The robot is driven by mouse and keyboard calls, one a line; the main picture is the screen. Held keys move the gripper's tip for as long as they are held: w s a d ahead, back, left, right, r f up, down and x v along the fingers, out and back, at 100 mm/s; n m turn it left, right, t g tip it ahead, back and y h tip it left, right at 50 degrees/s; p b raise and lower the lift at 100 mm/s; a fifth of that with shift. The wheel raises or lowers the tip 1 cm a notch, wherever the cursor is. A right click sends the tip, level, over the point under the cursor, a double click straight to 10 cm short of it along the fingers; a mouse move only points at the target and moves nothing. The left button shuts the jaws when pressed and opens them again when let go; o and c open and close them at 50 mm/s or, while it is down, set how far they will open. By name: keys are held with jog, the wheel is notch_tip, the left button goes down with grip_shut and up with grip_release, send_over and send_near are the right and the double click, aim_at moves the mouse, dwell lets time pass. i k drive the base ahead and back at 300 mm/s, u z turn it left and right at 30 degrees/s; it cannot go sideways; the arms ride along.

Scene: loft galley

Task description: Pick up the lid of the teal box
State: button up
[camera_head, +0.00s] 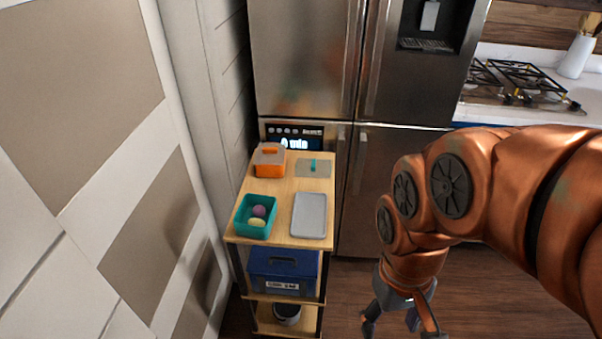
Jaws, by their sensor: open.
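The teal box (241,218) stands open on the top shelf of a wooden cart, at its front left. A purple round thing and a yellow one lie inside it. My gripper (398,325) is open and empty. It hangs low at the bottom of the view, to the right of the cart and well apart from the lid.
An orange box (269,165) with a lid on it stands left of the grey lid. A grey tray (309,216) lies at the front right of the top shelf (280,206). A blue box (283,268) sits on the shelf below. The fridge (303,60) rises behind; a panelled wall is at left.

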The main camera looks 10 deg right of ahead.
aim_at(314, 165)
jog(key=u, duration=0.4)
jog(key=i, duration=0.6)
jog(key=u, duration=0.35)
